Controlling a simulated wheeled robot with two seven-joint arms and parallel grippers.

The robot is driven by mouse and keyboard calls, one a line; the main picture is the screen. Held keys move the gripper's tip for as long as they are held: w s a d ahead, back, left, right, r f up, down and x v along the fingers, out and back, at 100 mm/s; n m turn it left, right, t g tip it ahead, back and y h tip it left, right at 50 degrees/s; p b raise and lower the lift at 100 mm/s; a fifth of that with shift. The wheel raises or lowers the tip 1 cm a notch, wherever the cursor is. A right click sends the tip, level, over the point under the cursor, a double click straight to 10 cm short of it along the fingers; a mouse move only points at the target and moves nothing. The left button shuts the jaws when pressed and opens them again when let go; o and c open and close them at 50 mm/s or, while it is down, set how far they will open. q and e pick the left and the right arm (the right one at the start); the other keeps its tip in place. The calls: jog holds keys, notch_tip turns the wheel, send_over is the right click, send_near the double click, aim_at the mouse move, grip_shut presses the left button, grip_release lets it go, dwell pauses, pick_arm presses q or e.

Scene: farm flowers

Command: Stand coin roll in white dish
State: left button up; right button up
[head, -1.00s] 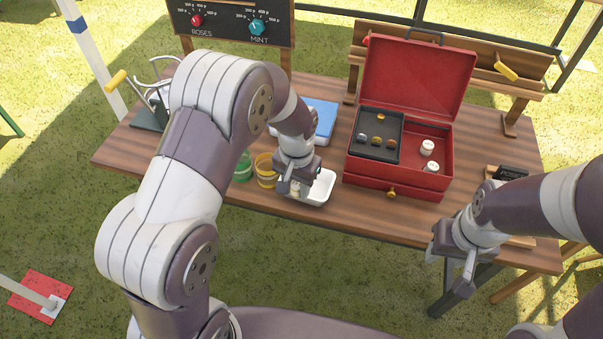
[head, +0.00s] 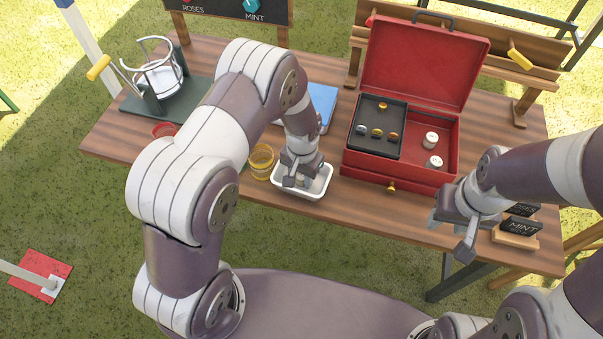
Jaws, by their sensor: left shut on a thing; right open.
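The white dish (head: 322,188) sits near the front edge of the wooden table, left of the red box. My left gripper (head: 297,182) is low over the dish, pointing down, shut on a coin roll (head: 301,181). Only a small pale part of this roll shows between the fingers, within the dish's outline. I cannot tell whether it touches the dish floor. Two more pale rolls (head: 431,140) (head: 434,162) stand in the right part of the red cash box (head: 398,177). My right gripper (head: 450,236) is open and empty at the table's front edge, right of the box.
A yellow ringed cup (head: 262,160) stands close to the left of the dish. A blue-topped scale (head: 321,101) is behind my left arm. A red cup (head: 164,129) and a dark stand (head: 172,107) are at left. Small signs (head: 520,228) stand near my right gripper.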

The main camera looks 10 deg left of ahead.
aim_at(301, 177)
pick_arm(q)
jog(key=shift+s+f, duration=0.1)
jog(key=o, duration=1.1)
jog(key=shift+o, duration=0.2)
notch_tip(301, 177, up, 12)
jog(key=r+b, duration=0.1)
jog(key=s+a+r+n, duration=0.1)
jog(key=s+a+r, duration=0.1)
jog(key=s, duration=0.4)
jog(key=s+a+r+n+t, duration=0.1)
jog(key=s+a+r+n, duration=0.1)
jog(key=s, duration=0.5)
jog(key=shift+s+a+r, duration=0.2)
jog(key=shift+a+r, duration=0.2)
jog(key=shift+a, duration=0.45)
